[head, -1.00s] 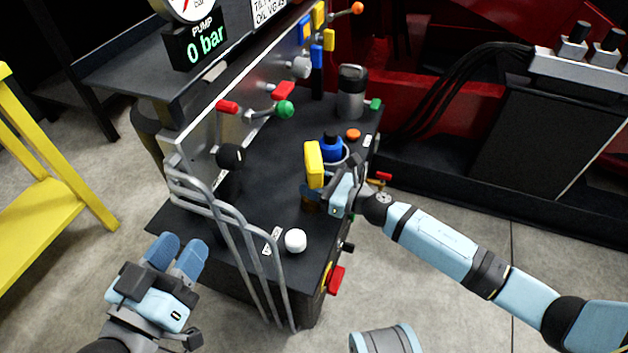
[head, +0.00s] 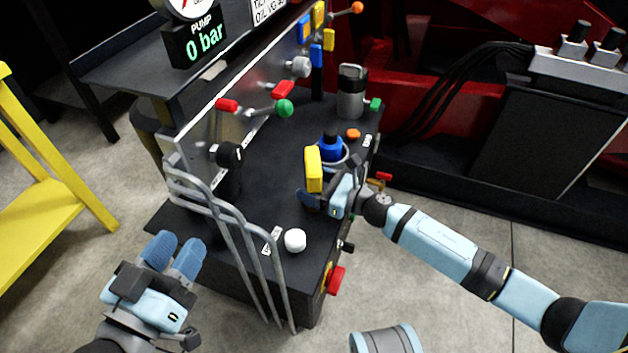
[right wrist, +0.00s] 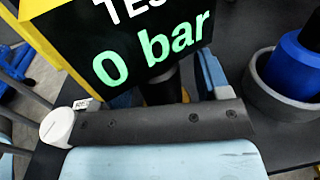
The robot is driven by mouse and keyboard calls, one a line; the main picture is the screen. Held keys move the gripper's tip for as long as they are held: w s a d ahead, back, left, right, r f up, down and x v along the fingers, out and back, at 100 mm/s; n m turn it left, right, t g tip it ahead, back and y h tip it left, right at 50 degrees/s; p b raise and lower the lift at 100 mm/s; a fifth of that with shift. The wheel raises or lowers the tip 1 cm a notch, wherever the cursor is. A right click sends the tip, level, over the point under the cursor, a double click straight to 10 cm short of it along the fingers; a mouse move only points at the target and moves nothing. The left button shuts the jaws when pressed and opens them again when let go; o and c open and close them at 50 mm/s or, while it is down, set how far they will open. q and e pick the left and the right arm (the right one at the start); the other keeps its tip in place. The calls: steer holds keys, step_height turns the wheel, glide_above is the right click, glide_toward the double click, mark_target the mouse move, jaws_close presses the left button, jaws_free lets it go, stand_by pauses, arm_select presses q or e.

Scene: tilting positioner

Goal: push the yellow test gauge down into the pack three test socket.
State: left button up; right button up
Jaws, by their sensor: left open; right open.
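The yellow test gauge (head: 313,170) stands upright near the right side of the dark bench top. In the right wrist view its black display face (right wrist: 150,45) reads 0 bar. My right gripper (head: 322,203) is at the gauge's lower end, its jaws open. In the right wrist view its light blue fingers (right wrist: 168,92) lie either side of a dark stem below the display. The pack three test socket is hidden under the gauge and gripper, so I cannot tell how far the gauge is seated. My left gripper (head: 175,256) is open and empty, left of the bench.
A blue-capped item in a grey ring (head: 331,150) stands just behind the gauge. A white knob (head: 295,240) is in front. Grey guard rails (head: 235,230) bound the bench's front left. A metal canister (head: 351,92) and green-knobbed lever (head: 284,108) are farther back.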

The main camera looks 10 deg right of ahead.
arm_select(q)
steer(key=w+m, duration=0.1)
steer(key=w, duration=0.1)
steer(key=w+m, duration=0.1)
steer(key=shift+a+f+m, duration=0.3)
steer(key=shift+a, duration=0.1)
arm_select(e)
steer(key=shift+f, duration=0.8)
arm_select(q)
steer(key=shift+s+d+r+n+g+p, duration=0.15)
steer(key=shift+s+n+p, duration=0.25)
steer(key=shift+p, duration=0.45)
steer(key=shift+s+d+n+g+p, duration=0.2)
steer(key=shift+n+p, duration=0.3)
steer(key=shift+p, duration=0.35)
arm_select(e)
steer(key=r+v, duration=0.1)
steer(key=v, duration=1.2)
steer(key=shift+s+d+r, duration=0.15)
steer(key=shift+d+r, duration=0.1)
steer(key=shift+d, duration=0.05)
arm_select(q)
steer(key=shift+s, duration=0.1)
